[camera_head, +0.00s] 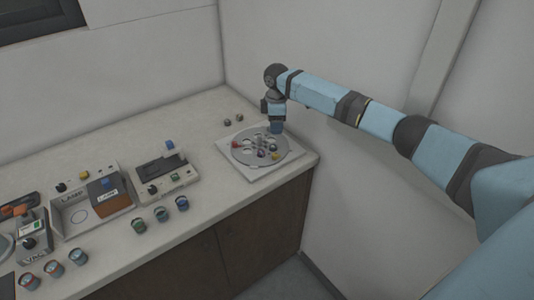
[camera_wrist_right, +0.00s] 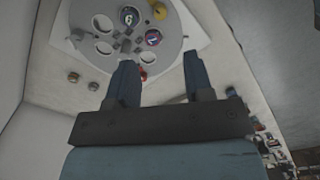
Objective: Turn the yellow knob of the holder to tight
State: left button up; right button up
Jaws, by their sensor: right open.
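The holder is a grey round disc (camera_head: 245,155) with several round holes, on a white square plate at the counter's right end. It also shows in the right wrist view (camera_wrist_right: 84,20). The yellow knob (camera_head: 276,156) is at the disc's front right edge in the head view; in the wrist view it is at the top (camera_wrist_right: 159,11). My right gripper (camera_wrist_right: 156,68) is open and points down above the disc's far side, apart from the yellow knob. In the head view, the gripper (camera_head: 277,128) is small and partly dark. My left gripper is not in view.
A red knob (camera_head: 236,143) sits on the disc's left edge. Round pieces, one blue and red (camera_wrist_right: 153,37), sit in some holes. Two small dark pieces (camera_head: 227,122) lie behind the plate. Several jars (camera_head: 161,214) and devices (camera_head: 160,178) stand left. A wall rises behind the counter.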

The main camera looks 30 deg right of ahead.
aim_at(275, 154)
notch_tip(275, 154, down, 13)
jog(key=shift+f+p, duration=0.1)
jog(key=shift+p, duration=0.25)
grip_shut()
